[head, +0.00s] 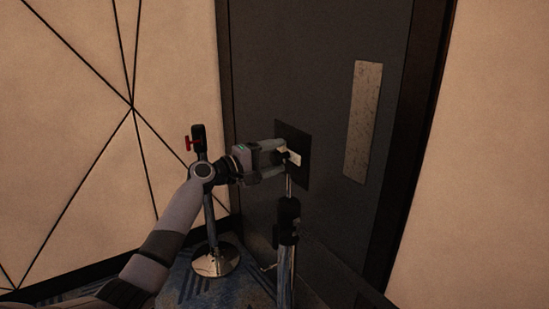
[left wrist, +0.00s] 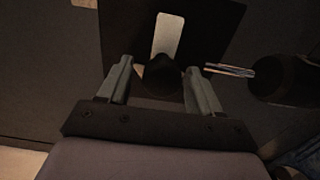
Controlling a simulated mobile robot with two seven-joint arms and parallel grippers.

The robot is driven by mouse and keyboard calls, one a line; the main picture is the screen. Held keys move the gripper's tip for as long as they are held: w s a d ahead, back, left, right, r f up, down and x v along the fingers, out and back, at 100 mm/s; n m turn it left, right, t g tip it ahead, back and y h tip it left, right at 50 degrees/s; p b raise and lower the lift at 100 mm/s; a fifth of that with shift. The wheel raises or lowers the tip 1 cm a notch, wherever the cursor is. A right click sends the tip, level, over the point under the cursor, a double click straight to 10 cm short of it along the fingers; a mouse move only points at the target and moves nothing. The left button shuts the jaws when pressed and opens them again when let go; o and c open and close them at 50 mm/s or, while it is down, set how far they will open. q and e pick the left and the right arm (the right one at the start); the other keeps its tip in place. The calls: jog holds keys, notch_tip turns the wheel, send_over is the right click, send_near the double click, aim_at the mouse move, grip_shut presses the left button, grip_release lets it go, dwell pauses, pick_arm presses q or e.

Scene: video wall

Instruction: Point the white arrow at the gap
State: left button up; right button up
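A black square plate (head: 305,176) is fixed to a dark door-like panel, and it also shows in the left wrist view (left wrist: 215,25). On it is a white pointer (head: 294,158), the arrow, which in the left wrist view (left wrist: 167,35) runs upward from a dark round knob (left wrist: 162,73). My left gripper (head: 284,154) is at the plate. In the left wrist view its two fingers (left wrist: 159,75) stand apart on either side of the knob, with a gap at each side. I cannot make out the gap the arrow refers to. My right gripper is not in view.
A black-topped metal post (head: 288,215) stands just in front of the plate, its thin rod close to my left gripper. Another post with a round chrome base (head: 216,261) stands behind my left arm. A metal push plate (head: 363,120) is on the panel.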

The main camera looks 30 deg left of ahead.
pick_arm(q)
jog(key=shift+d, duration=0.1)
jog(key=shift+s+a+f, duration=0.15)
jog(key=shift+s+a, duration=0.1)
jog(key=shift+s, duration=0.25)
jog(key=b+v, duration=0.1)
jog(key=v, duration=0.5)
